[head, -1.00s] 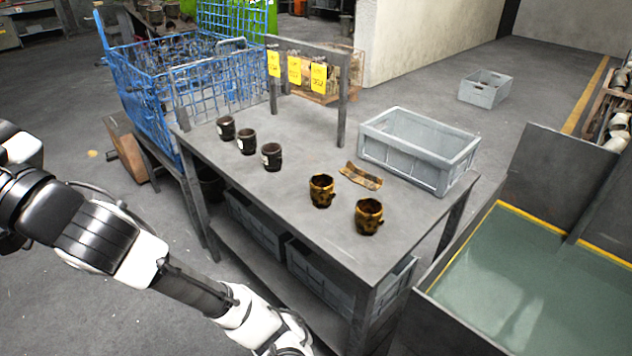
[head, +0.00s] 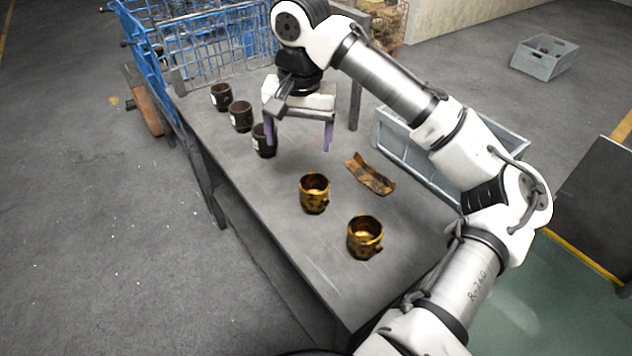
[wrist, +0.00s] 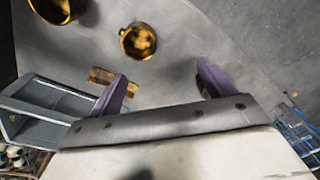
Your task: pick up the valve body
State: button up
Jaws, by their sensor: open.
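Two brass-coloured, cup-shaped bodies with dark patches stand upright on the grey table (head: 300,265): a nearer one (head: 363,247) and a farther one (head: 314,200). They look like valve bodies; I cannot tell which one the task means. The wrist view shows one body (wrist: 138,42) ahead of the fingers and another (wrist: 58,10) cut by the top edge. My gripper (head: 298,138) is open and empty, above the table behind the farther brass body and apart from it. One purple finger overlaps a dark cup-shaped part (head: 262,148) in the head view.
Two more dark cups (head: 241,120) (head: 221,100) stand in a row at the left. A curved brown scrap (head: 370,176) lies beside the brass bodies. A grey crate (head: 395,150) is partly behind my arm. A blue mesh cage (head: 215,45) adjoins the table's back.

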jog(key=d, duration=0.3)
send_over(314, 189)
jog(key=s, duration=0.2)
jog(key=shift+m+g+h, duration=0.3)
jog(key=shift+g, duration=0.1)
notch_tip(314, 189, down, 8)
jog(key=shift+f, duration=0.1)
jog(key=shift+s+f, duration=0.15)
jog(key=shift+f, duration=1.2)
jog(key=shift+s+f, duration=0.15)
jog(key=shift+f, duration=1.15)
jog(key=c, duration=1.3)
jog(key=shift+r, duration=0.1)
jog(key=shift+c, duration=0.2)
